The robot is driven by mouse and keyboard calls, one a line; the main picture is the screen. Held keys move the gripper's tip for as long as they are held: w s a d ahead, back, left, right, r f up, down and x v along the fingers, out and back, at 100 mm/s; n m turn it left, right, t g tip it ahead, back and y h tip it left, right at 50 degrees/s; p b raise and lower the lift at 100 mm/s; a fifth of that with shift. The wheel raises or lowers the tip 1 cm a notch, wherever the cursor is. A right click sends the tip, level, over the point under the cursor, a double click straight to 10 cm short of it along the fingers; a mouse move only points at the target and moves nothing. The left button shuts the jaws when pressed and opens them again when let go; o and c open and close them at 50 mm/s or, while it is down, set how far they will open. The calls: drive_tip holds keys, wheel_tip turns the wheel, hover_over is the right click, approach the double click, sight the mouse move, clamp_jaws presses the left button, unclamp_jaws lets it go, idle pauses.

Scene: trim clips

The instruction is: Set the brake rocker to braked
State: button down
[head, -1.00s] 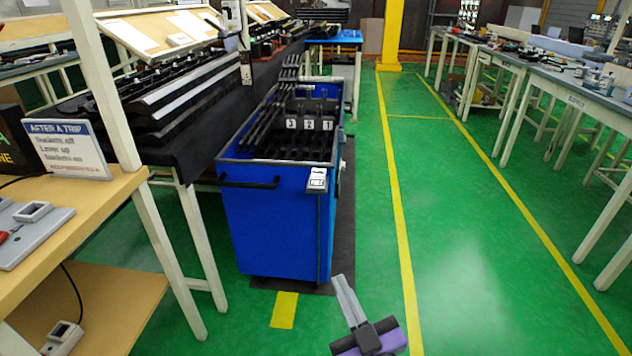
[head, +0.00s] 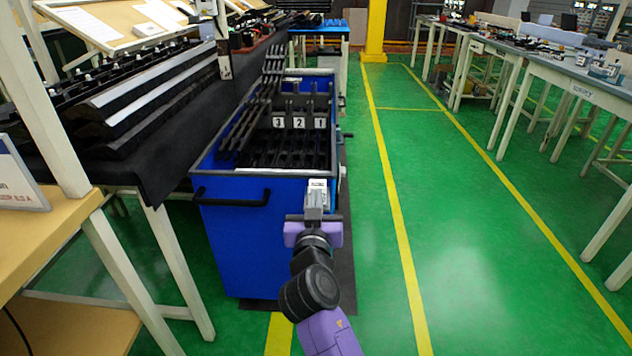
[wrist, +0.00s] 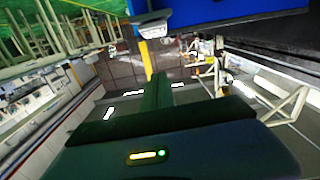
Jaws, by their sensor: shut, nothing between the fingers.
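The brake rocker (head: 317,186) is a small white-and-grey block at the near right top corner of the blue cart (head: 250,235). Its lettering is too small to read now. My gripper (head: 313,212), with its purple body, is shut and empty just in front of the rocker and hides its lower part. I cannot tell whether they touch in the head view. In the wrist view, a pale block that looks like the rocker (wrist: 153,28) sits under the cart's blue edge, apart from the dark fingers (wrist: 158,92).
The cart holds dark bars and plates (head: 299,122) numbered 3, 2 and 1. A black handle (head: 232,200) sticks out of its near face. A bench (head: 60,235) stands close on the left. The green floor (head: 385,240) on the right is clear.

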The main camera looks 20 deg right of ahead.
drive_tip(key=shift+s+d+m, duration=0.1)
drive_tip(key=shift+d+m, duration=0.05)
drive_tip(key=shift+m, duration=0.15)
drive_tip(key=b, duration=0.1)
hover_over(319, 186)
drive_tip(key=v, duration=0.4)
drive_tip(key=shift+d+f, duration=0.15)
drive_tip(key=shift+f, duration=0.05)
drive_tip(key=f, duration=0.1)
drive_tip(key=w+f+b, duration=0.1)
drive_tip(key=f, duration=0.1)
drive_tip(key=shift+w+d, duration=0.1)
drive_tip(key=shift+w, duration=0.1)
drive_tip(key=shift+w+d+f+b, duration=0.1)
drive_tip(key=shift+f+b, duration=0.3)
